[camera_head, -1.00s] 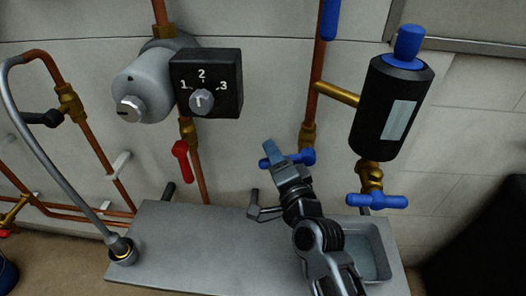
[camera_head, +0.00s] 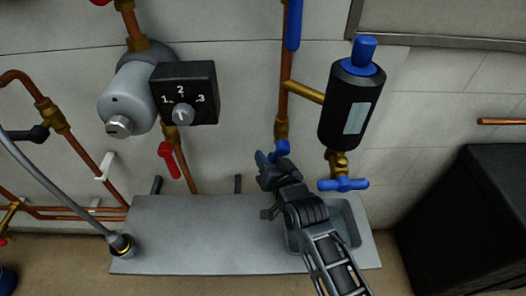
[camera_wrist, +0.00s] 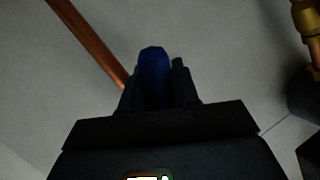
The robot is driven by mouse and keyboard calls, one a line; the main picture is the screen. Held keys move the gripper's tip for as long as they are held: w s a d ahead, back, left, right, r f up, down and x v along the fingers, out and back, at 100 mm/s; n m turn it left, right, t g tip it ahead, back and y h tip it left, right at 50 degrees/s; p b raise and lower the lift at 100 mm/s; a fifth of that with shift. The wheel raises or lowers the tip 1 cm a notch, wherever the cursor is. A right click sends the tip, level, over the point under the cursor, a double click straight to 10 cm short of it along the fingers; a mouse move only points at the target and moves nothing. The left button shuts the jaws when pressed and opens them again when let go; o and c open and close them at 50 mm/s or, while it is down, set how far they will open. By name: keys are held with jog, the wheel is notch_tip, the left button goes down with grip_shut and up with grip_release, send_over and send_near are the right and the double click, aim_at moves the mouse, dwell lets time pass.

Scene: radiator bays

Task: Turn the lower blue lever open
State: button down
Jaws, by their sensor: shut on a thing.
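The lower blue lever (camera_head: 283,147) sits at the bottom of the copper pipe with the brass valve, left of the black cylinder. It is mostly hidden behind my gripper (camera_head: 266,166), and only a small blue part shows. In the wrist view, a dark blue piece (camera_wrist: 153,75) stands between the fingers of my gripper (camera_wrist: 155,90), which is shut on it. The lever's exact angle is hard to tell. The upper blue lever (camera_head: 293,25) hangs along the same pipe above. A blue T-shaped handle (camera_head: 343,184) lies roughly level under the black cylinder (camera_head: 350,105).
A grey metal shelf with a basin (camera_head: 190,235) lies below my arm. A black dial box (camera_head: 185,92), a grey cylinder (camera_head: 130,100) and a red lever (camera_head: 168,160) are at left. A black cabinet (camera_head: 465,215) stands at right.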

jog(key=shift+d+f+n+p, duration=0.15)
jog(key=shift+d+n+p, duration=0.1)
jog(key=shift+n+p, duration=0.05)
dwell(0.4)
jog(key=c, duration=1)
grip_release()
jog(key=shift+o, duration=0.4)
jog(key=shift+d, duration=0.1)
jog(key=shift+b, duration=0.3)
